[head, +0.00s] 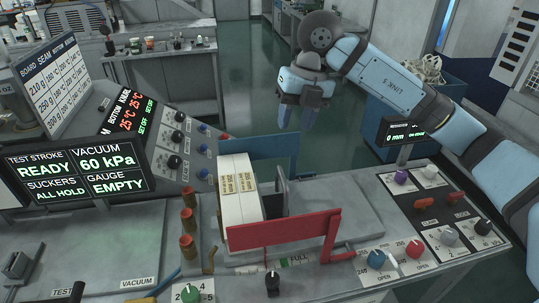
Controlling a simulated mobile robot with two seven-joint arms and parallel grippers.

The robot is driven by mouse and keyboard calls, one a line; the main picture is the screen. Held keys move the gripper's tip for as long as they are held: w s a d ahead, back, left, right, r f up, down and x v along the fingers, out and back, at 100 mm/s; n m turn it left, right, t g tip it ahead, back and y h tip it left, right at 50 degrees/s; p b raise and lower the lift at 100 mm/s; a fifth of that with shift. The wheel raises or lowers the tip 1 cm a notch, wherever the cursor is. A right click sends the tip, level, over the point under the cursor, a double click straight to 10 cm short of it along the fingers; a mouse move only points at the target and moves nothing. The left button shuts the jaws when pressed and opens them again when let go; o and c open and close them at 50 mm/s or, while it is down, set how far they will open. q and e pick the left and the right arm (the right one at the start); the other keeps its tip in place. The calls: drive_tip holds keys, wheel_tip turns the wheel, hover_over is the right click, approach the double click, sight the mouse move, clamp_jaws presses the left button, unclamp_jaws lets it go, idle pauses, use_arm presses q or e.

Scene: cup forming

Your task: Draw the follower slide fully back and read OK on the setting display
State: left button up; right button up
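A red bracket (285,230), which looks like the follower slide, stands at the front of the magazine by a white stack (238,188) with yellow labels. A scale strip marked FULL (297,262) lies just below it. A small dark display (402,132) stands at the back right. My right arm partly covers it and its text is too small to read, so I cannot tell if it is the setting display. My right gripper (298,118) hangs above and behind the magazine, fingers pointing down, apart and empty, not touching the bracket. My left gripper is not in view.
A large display (76,172) reads READY, 60 kPa, ALL HOLD and EMPTY. A knob panel (175,140) stands behind it. More knobs (415,252) sit at the front right. A blue bin (420,90) is behind my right arm. The air between gripper and magazine looks clear.

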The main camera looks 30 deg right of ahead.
sight(283, 176)
drive_tip(key=x, duration=0.4)
drive_tip(key=p+x, duration=0.1)
drive_tip(key=x, duration=0.3)
drive_tip(key=s+x, duration=0.1)
drive_tip(key=x, duration=0.4)
drive_tip(key=shift+s+d+p, duration=0.15)
drive_tip(key=shift+d+p, duration=0.05)
drive_tip(key=shift+p, duration=0.1)
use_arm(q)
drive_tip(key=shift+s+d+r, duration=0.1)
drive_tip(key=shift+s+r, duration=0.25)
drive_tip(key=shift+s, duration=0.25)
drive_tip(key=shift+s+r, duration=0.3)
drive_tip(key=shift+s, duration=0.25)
use_arm(e)
drive_tip(key=shift+c, duration=0.5)
clamp_jaws()
